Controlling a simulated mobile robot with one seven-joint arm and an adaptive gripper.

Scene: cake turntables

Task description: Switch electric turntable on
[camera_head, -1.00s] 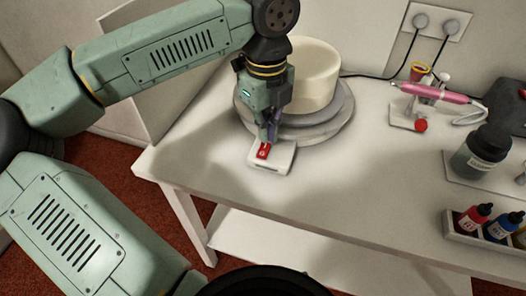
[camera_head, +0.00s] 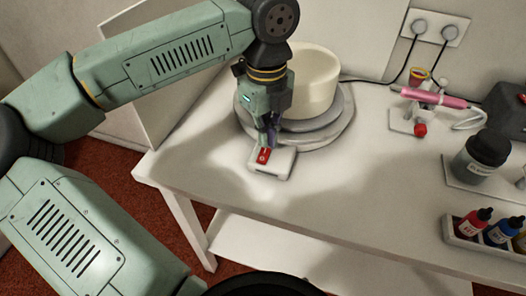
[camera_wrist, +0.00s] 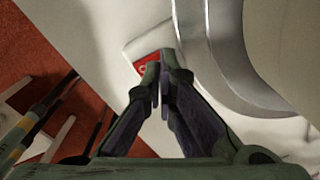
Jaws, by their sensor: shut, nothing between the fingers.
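The electric turntable (camera_head: 343,128) is a round grey and white base on the white table, with a cream cylindrical cake (camera_head: 322,75) on its plate. A white switch box (camera_head: 284,164) at its near side bears a red rocker switch (camera_head: 263,155). My gripper (camera_head: 268,140) points down at the switch, its fingers shut and empty. In the wrist view the fingertips (camera_wrist: 160,85) overlap the lower part of the red switch (camera_wrist: 147,67). I cannot tell whether they touch it. Part of the switch is hidden behind the fingers.
A pink airbrush (camera_head: 435,97) on a stand is at the right. A dark-lidded jar (camera_head: 482,157) and a rack of small colour bottles (camera_head: 475,222) stand further right. Wall sockets (camera_head: 436,26) with cables are behind. The table's front middle is clear.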

